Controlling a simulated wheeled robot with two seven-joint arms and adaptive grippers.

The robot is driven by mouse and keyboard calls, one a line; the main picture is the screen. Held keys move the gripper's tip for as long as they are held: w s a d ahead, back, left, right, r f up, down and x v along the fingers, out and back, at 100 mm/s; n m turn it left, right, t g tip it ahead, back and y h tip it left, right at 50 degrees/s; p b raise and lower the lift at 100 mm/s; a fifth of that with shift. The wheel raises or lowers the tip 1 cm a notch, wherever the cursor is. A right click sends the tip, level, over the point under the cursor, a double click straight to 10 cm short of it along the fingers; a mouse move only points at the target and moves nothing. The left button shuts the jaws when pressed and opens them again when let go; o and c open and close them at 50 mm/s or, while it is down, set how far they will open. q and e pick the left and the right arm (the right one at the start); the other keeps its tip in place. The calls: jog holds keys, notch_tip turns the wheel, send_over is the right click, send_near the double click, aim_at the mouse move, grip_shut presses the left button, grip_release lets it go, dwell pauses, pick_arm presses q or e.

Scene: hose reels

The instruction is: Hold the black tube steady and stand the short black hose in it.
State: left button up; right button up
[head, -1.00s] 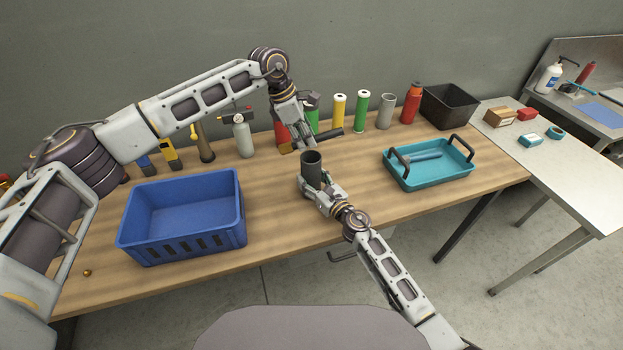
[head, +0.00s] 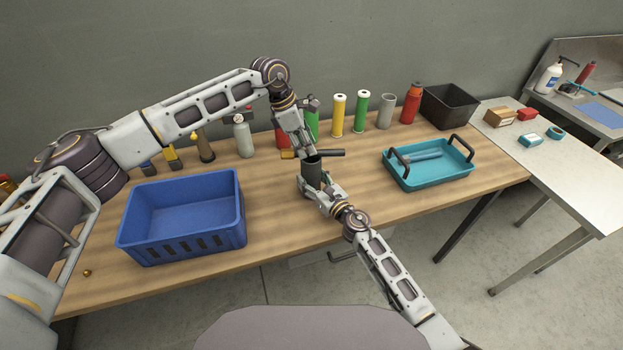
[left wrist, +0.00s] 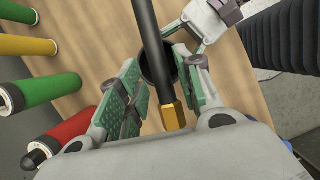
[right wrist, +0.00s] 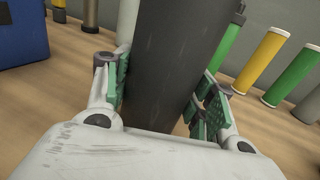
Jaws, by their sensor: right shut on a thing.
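The black tube (head: 311,174) stands upright in the head view. My right gripper (head: 318,189) is shut around it. The tube fills the middle of the right wrist view (right wrist: 172,60), between the green-padded fingers. The short black hose (head: 330,153) lies roughly level across the tube's mouth, its brass end (left wrist: 173,114) to the left in the head view. My left gripper (head: 307,152) is over the tube, with its fingers on either side of the hose (left wrist: 155,60). I cannot tell whether they press on it. The tube's dark mouth shows behind the hose in the left wrist view.
A blue crate (head: 185,252) is at left and a teal tray (head: 437,182) with a blue-grey item at right. Several coloured cylinders, including a yellow one (head: 338,115), line the back. A black bin (head: 450,106) is at back right.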

pick_arm(q)
jog(key=shift+o, duration=0.5)
jog(key=v, duration=1.2)
jog(key=shift+f, duration=0.15)
dwell(0.6)
jog(key=shift+g, duration=0.5)
jog(key=f, duration=0.1)
jog(key=s+f, duration=0.1)
jog(key=f, duration=0.3)
jog(key=shift+s+f, duration=0.25)
jog(key=shift+s, duration=0.05)
jog(key=s+d+f+m, duration=0.1)
jog(key=s+d+f, duration=0.2)
jog(key=s+f, duration=0.1)
jog(key=t, duration=0.6)
send_near(330, 151)
notch_tip(330, 151, up, 2)
jog(key=a, duration=0.1)
jog(key=shift+s+a+r, duration=0.1)
jog(key=shift+s, duration=0.1)
jog(key=shift+g, duration=0.3)
jog(key=shift+x, duration=3.4)
